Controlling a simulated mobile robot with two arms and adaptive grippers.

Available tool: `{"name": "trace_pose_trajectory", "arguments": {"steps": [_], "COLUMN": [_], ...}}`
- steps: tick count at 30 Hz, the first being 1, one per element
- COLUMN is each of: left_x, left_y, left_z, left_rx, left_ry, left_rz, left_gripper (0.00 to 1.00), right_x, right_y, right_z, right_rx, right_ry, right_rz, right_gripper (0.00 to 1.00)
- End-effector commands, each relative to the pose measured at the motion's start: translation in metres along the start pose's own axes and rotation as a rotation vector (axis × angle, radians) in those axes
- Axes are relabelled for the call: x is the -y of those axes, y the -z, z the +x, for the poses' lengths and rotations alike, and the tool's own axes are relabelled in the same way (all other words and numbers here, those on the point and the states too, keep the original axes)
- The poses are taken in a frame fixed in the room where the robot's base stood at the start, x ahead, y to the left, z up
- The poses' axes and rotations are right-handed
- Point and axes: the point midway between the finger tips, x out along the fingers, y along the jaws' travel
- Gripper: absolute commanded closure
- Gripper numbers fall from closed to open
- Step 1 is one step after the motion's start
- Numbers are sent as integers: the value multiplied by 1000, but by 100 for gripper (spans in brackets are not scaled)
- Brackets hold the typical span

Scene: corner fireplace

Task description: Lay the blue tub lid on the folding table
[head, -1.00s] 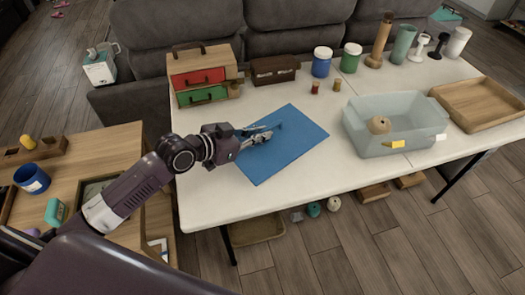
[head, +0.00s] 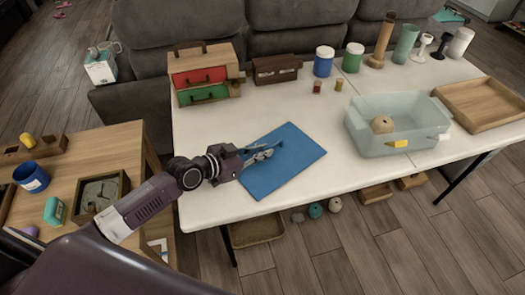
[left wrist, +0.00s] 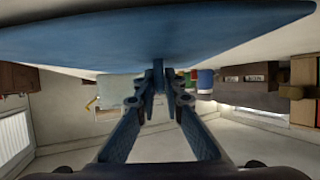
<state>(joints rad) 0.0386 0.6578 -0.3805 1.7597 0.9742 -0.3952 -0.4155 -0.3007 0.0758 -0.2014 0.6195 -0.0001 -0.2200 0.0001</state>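The blue tub lid (head: 283,166) is a flat blue rectangle over the front left part of the white folding table (head: 340,165). I cannot tell whether it touches the tabletop or hovers just above it. My left gripper (head: 268,153) comes in over its left side. In the left wrist view, which looks upside down, the lid (left wrist: 150,38) fills the top, and my left gripper's fingers (left wrist: 158,92) close on a small blue knob (left wrist: 158,72) on it. My right gripper is not in view.
A pale clear tub (head: 365,140) with a round item in it stands right of the lid. A wooden tray (head: 480,125) is at the far right. A drawer cabinet (head: 205,62), a brown box (head: 275,70) and jars line the back. Bare tabletop surrounds the lid.

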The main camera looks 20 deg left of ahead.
Motion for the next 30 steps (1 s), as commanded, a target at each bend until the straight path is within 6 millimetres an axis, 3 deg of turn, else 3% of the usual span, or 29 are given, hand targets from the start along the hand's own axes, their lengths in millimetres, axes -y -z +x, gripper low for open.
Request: {"name": "trace_pose_trajectory", "arguments": {"steps": [4, 14, 17, 30], "left_x": [0, 0, 0, -1], "left_y": [0, 2, 0, 0], "left_z": [0, -2, -14, -96], "left_rx": [0, 1, 3, 5], "left_ry": [0, 0, 0, -2], "left_rz": [0, 0, 0, 2], "left_gripper": [75, 75, 75, 75], "right_x": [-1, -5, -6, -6], "right_y": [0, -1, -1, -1], "right_z": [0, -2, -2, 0], "right_rx": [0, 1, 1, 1], "right_ry": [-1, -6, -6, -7], "right_rz": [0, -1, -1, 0], "right_gripper": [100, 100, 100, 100]}}
